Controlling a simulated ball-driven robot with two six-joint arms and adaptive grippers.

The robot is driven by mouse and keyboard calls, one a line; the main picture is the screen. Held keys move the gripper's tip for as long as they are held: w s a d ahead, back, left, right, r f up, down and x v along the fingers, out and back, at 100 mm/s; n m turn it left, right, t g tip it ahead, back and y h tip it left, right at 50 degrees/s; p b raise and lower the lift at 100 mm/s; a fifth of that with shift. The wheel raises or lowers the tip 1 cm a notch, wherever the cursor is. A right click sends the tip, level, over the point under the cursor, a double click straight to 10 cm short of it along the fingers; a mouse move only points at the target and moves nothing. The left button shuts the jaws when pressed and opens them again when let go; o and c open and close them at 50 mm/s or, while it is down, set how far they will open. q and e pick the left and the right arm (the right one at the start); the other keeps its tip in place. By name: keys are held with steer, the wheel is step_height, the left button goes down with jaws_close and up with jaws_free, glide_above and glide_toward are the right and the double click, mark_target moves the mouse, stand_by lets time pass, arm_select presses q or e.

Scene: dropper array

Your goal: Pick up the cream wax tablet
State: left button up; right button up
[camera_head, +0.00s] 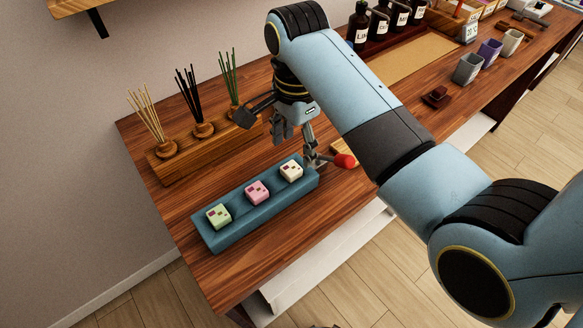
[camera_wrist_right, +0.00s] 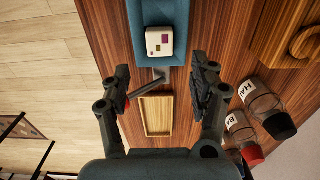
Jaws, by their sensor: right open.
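The cream wax tablet (camera_head: 291,170) is a small rounded block with coloured squares on top. It sits at the right end of a blue tray (camera_head: 235,236), beside a pink tablet (camera_head: 256,192) and a green tablet (camera_head: 218,215). In the right wrist view the cream tablet (camera_wrist_right: 160,41) lies ahead of my fingers, toward the top. My right gripper (camera_head: 294,146) is open and empty, close behind and above the cream tablet; its fingers also show in the wrist view (camera_wrist_right: 161,72), apart from the tablet. My left gripper is not in view.
A red-handled tool (camera_head: 345,160) lies near the tray's right end. A small wooden tray (camera_wrist_right: 155,116) is beyond it. A wooden stand (camera_head: 173,168) with several reed bundles lies behind the blue tray. Bottles (camera_wrist_right: 262,103) stand to the right in the wrist view.

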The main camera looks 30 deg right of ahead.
mark_target(295, 165)
step_height(295, 165, down, 6)
steer(key=shift+r+p, duration=0.1)
steer(key=shift+p, duration=0.55)
steer(key=c, duration=1)
